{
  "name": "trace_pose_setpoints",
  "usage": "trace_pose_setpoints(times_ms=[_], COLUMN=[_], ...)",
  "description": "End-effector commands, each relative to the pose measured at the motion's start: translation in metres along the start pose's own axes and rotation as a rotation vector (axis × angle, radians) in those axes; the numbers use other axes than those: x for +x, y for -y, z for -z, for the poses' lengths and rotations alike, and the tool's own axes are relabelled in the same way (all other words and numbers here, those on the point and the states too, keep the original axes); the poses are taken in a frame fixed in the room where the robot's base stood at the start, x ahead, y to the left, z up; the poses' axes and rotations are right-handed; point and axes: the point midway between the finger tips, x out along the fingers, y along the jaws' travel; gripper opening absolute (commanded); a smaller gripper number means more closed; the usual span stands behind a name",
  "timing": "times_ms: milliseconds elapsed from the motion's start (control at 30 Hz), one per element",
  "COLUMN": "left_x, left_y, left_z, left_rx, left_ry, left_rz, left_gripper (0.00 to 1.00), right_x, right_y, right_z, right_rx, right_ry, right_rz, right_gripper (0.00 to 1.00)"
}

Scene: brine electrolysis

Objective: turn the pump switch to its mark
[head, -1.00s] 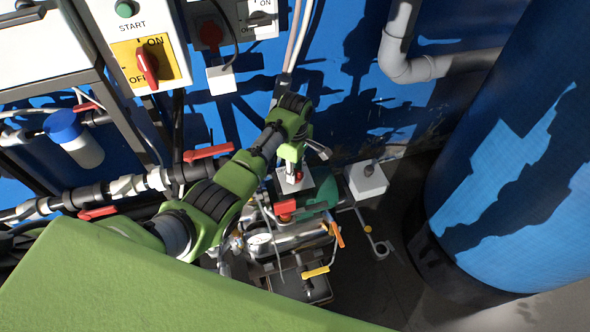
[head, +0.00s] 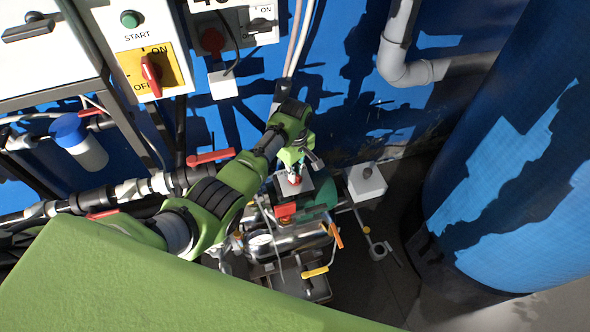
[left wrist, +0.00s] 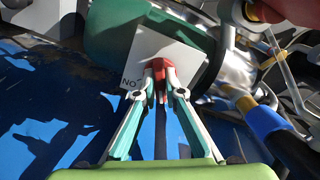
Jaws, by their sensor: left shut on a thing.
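A red switch knob (head: 295,180) sits on a small box with a pale face plate (head: 282,185), low at the middle of the head view. In the left wrist view the knob (left wrist: 161,66) stands in front of the white plate (left wrist: 184,58), which carries letters reading "NO" upside down. My left gripper (left wrist: 160,84) is shut on this red knob, one fingertip on each side. It also shows in the head view (head: 295,169), reaching down from the arm's end. The knob's lower part and any mark beside it are hidden by the fingers or too small to read.
A yellow ON/OFF plate with a red switch (head: 151,72) is at upper left, under a green START button (head: 130,19). Pipes with red valve handles (head: 211,157) run at left. A large blue tank (head: 515,170) stands right. Metal pump equipment (head: 290,240) lies below the gripper.

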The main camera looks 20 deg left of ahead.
Motion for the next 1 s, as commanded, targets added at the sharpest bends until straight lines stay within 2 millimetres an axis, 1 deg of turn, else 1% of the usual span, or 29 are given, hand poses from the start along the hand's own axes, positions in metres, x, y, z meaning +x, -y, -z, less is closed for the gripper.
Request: trace_pose_setpoints(times_ms=[33,300,600,1000], left_x=[-0.003,-0.003,-0.002,-0.001], left_y=[0.001,0.0,0.0,0.0], left_z=[0.0,0.0,0.0,0.0], left_rx=[0.043,0.299,0.584,0.954], left_ry=[0.0,0.001,0.001,0.001], left_rz=[0.003,0.001,0.0,0.0], left_gripper=[0.0,0.0,0.0,0.0], right_x=[-0.007,-0.02,-0.03,-0.038], right_y=[-0.001,-0.002,-0.002,-0.002], right_z=[0.0,0.002,0.003,0.004], right_rx=[-0.001,-0.002,-0.002,-0.002], right_ry=[0.0,0.0,-0.001,-0.001], right_rz=[-0.001,-0.002,-0.002,-0.002], right_gripper=[0.26,0.26,0.26,0.26])
